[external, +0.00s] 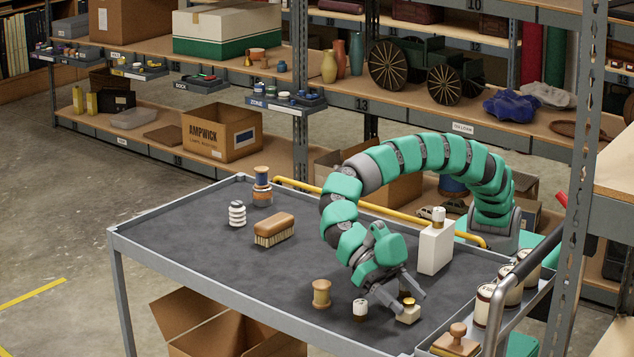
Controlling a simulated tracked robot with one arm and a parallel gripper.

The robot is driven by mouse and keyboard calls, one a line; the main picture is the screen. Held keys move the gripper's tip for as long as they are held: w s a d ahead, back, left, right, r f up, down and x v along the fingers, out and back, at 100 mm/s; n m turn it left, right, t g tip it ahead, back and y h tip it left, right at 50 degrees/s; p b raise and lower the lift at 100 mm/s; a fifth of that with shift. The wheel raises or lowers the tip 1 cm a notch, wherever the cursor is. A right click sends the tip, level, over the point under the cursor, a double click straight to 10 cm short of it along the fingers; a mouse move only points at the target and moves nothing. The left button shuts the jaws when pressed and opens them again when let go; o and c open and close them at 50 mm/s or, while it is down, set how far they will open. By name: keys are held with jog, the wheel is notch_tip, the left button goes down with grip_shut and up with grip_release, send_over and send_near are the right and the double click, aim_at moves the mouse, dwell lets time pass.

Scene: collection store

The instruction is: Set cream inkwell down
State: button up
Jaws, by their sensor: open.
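The cream inkwell (407,315), a small squarish block with a brass-coloured cap, stands upright on the dark cart top (200,240) near its front right edge. My gripper (401,299) points down at it with its fingers spread. One finger is on the left of the inkwell and the other is behind it to the right. Whether either finger touches it cannot be told from this view. The inkwell's base appears to rest on the cart top.
A small cream jar (360,310) and wooden spool (321,294) stand close left of my gripper. A brush (273,229) and ribbed white piece (237,214) are farther left. The cart's middle is clear.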

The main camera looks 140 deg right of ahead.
jog(key=shift+d+r, duration=0.15)
jog(key=shift+r, duration=0.05)
jog(key=p+v, duration=0.3)
jog(key=v, duration=0.8)
jog(key=shift+d, duration=0.3)
jog(key=shift+s+r, duration=0.1)
jog(key=shift+r, duration=0.1)
